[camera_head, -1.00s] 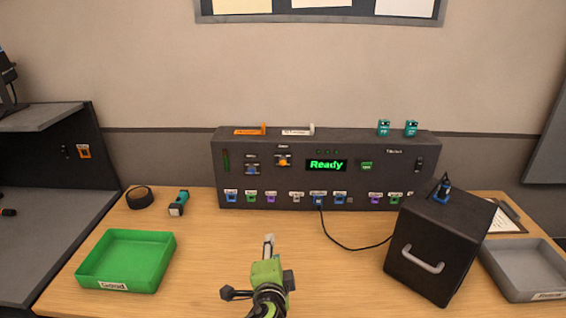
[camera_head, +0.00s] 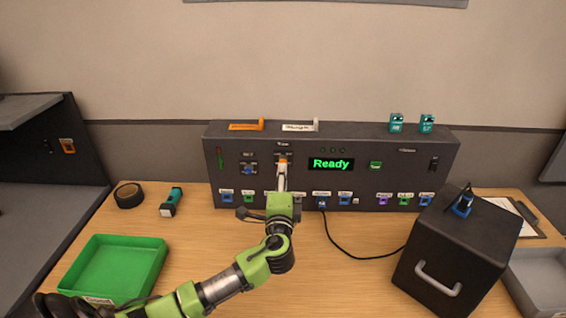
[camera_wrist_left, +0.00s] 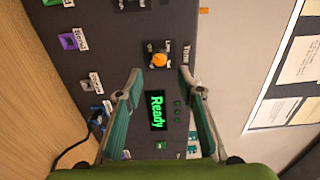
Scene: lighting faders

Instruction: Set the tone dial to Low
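The tone dial (camera_head: 283,161) is an orange knob under a "Tone" label on the dark control panel (camera_head: 225,165). The dial (camera_wrist_left: 158,60) shows fully in the left wrist view, with its label beside it; its setting marks are too small to read. My left gripper (camera_head: 282,174) is right in front of the dial in the head view and partly covers it. In the left wrist view the left gripper (camera_wrist_left: 160,77) is open and empty. Its fingertips are spread to either side of the dial's line; I cannot tell whether they touch it. My right gripper is not in view.
A green display (camera_head: 331,163) reads "Ready". Labelled coloured sockets line the panel's lower edge. A black box with a handle (camera_head: 455,250) and a cable stand to the right. A green tray (camera_head: 112,268), black tape roll (camera_head: 129,195) and teal torch-like object (camera_head: 171,202) lie left.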

